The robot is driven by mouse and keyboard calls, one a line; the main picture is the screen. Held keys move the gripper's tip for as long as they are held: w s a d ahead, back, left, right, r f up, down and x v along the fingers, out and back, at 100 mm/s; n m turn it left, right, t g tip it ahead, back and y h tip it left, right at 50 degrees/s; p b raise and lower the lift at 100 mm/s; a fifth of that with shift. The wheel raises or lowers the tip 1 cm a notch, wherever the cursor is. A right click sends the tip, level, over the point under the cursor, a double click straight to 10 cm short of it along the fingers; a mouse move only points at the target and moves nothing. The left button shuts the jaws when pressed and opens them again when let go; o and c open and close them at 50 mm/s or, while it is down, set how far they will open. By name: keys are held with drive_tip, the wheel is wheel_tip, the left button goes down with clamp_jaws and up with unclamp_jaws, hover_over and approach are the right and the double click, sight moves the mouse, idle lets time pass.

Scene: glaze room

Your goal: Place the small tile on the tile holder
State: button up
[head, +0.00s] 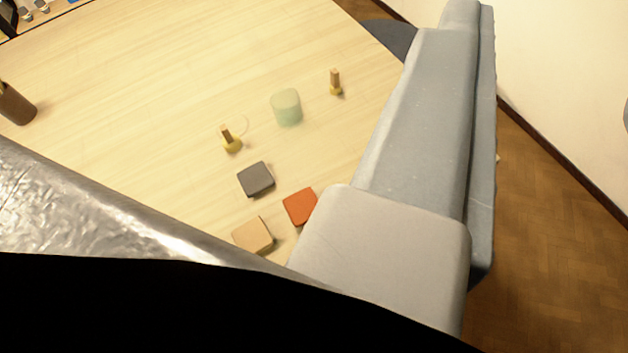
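Three small square tiles lie apart on the pale wooden table (150,80) in the head view: a dark grey tile (256,179), an orange-red tile (300,206) and a tan tile (253,235). The orange-red tile lies close to a large grey shape at the right. The tan tile lies by the silver edge at the lower left. I cannot tell which one the task calls the small tile. I cannot make out a tile holder with certainty. My gripper's fingertips do not show, so its hold is not visible.
A pale green translucent cup (287,108) stands between two brass pieces with wooden tops, one at left (231,141) and one at right (335,84). A brown cylinder (16,105) is at the far left.

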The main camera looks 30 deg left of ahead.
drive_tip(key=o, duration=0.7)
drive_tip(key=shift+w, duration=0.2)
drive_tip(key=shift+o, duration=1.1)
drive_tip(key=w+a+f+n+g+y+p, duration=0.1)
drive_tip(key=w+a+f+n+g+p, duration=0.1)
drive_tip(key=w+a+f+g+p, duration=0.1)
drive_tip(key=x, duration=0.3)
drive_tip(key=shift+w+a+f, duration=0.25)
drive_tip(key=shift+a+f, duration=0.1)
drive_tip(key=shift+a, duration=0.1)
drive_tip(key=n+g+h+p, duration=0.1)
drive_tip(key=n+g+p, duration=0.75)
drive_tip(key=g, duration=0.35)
hover_over(303, 206)
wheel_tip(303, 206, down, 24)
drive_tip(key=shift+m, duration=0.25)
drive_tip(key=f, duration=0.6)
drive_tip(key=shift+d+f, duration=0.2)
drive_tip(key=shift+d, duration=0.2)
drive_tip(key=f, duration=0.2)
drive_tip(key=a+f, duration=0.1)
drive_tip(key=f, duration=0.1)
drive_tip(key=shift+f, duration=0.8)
